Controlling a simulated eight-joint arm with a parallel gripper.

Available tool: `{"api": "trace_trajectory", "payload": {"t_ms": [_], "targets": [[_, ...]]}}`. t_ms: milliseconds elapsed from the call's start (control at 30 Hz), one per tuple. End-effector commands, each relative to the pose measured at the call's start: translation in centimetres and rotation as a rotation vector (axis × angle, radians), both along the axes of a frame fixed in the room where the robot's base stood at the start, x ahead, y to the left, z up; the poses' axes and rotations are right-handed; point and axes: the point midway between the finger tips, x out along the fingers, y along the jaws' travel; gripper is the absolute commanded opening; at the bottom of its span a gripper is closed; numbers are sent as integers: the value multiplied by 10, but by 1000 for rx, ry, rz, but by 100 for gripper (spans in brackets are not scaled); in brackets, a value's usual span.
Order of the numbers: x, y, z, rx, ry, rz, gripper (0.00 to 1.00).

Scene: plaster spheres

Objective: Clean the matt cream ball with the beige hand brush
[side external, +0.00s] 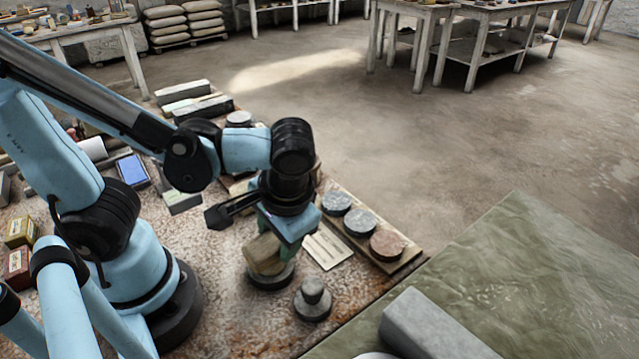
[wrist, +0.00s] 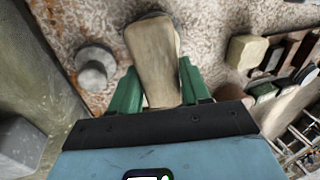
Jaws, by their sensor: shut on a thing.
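My gripper (wrist: 160,92), with green fingers, points down over the table and is shut on the beige hand brush (wrist: 153,55). In the side view the brush (side external: 263,254) sits low between the fingers, just above a dark round base (side external: 271,279). I cannot tell whether the brush touches anything there; its bristles are hidden. The matt cream ball cannot be clearly made out in either view. A pale rim (wrist: 176,18) shows behind the brush's far end in the wrist view.
A small grey knob on a round base (side external: 312,300) stands close to the right of my gripper. A board with several round discs (side external: 361,222) lies behind it, beside a pale slatted card (side external: 326,248). A grey block (side external: 435,325) is at the lower right. Blocks and boxes crowd the left.

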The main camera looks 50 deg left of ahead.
Motion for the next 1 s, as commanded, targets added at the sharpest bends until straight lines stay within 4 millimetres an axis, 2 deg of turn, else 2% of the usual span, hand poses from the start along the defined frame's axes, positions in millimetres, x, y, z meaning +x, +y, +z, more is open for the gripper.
{"api": "trace_trajectory", "payload": {"t_ms": [400,667,1000], "targets": [[-21,-1,-1,1,0,0,15],[-19,-1,-2,0,1,1,15],[0,0,0,0,1,1,15]]}}
